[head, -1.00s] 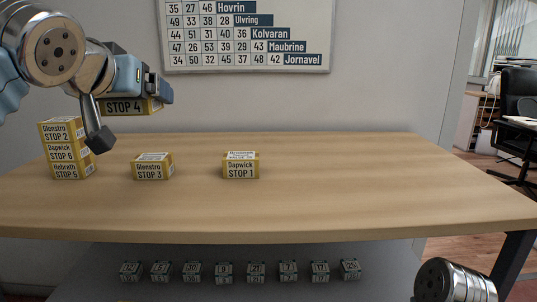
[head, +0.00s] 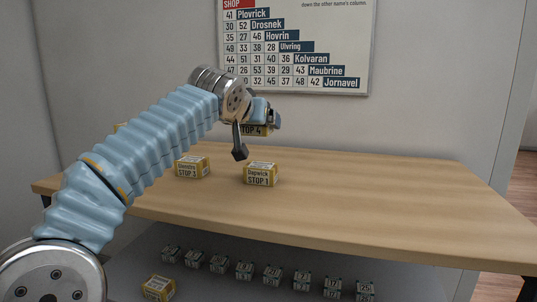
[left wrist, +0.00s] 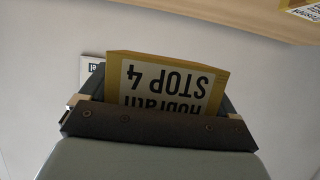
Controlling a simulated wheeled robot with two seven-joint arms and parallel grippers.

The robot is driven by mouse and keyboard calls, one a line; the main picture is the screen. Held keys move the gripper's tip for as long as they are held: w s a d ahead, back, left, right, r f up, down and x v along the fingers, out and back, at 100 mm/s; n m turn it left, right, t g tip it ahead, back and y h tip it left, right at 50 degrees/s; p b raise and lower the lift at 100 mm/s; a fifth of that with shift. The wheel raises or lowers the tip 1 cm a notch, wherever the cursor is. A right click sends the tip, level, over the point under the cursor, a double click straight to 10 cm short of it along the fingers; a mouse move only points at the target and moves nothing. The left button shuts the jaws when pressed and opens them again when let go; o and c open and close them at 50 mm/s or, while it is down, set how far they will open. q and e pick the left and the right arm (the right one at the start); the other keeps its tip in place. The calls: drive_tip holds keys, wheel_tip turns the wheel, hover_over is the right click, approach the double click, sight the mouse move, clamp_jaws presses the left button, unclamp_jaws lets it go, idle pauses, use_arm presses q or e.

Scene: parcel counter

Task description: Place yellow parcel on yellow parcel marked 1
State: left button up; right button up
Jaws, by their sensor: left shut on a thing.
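My left gripper (head: 258,129) is shut on a yellow parcel marked STOP 4 (head: 255,131), partly hidden by its finger. The left wrist view shows this parcel (left wrist: 168,82) between the jaws, its label reading Hobrath STOP 4 upside down. The yellow parcel marked Dapwick STOP 1 (head: 261,175) stands on the table. The held parcel is above it in the head view, with a gap between them. My right gripper is not in view.
The parcel marked STOP 3 (head: 192,168) stands left of STOP 1 on the table (head: 370,195). My left arm hides most of the stack at the left. Several small grey blocks (head: 273,275) and a yellow parcel (head: 158,287) are below. The table's right side is clear.

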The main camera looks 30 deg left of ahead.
use_arm(q)
hover_over(263, 163)
drive_tip(key=s, duration=0.1)
drive_tip(key=f, duration=0.4)
drive_tip(key=shift+s+d+f+b, duration=0.2)
drive_tip(key=shift+b, duration=0.1)
drive_tip(key=shift+w+a+f+b, duration=0.15)
drive_tip(key=shift+w+f, duration=0.1)
drive_tip(key=shift+f, duration=0.6)
drive_tip(key=shift+w+f+b, duration=0.1)
drive_tip(key=shift+w+f, duration=0.15)
drive_tip(key=shift+f, duration=0.55)
drive_tip(key=shift+w+a+f+b, duration=0.15)
drive_tip(key=shift+w+f, duration=0.1)
drive_tip(key=shift+f, duration=0.6)
drive_tip(key=shift+d, duration=0.1)
drive_tip(key=shift+f, duration=0.2)
drive_tip(key=o, duration=0.9)
drive_tip(key=shift+c, duration=0.2)
drive_tip(key=shift+r, duration=0.3)
drive_tip(key=b+v, duration=0.1)
drive_tip(key=v, duration=1.1)
drive_tip(key=shift+f, duration=0.15)
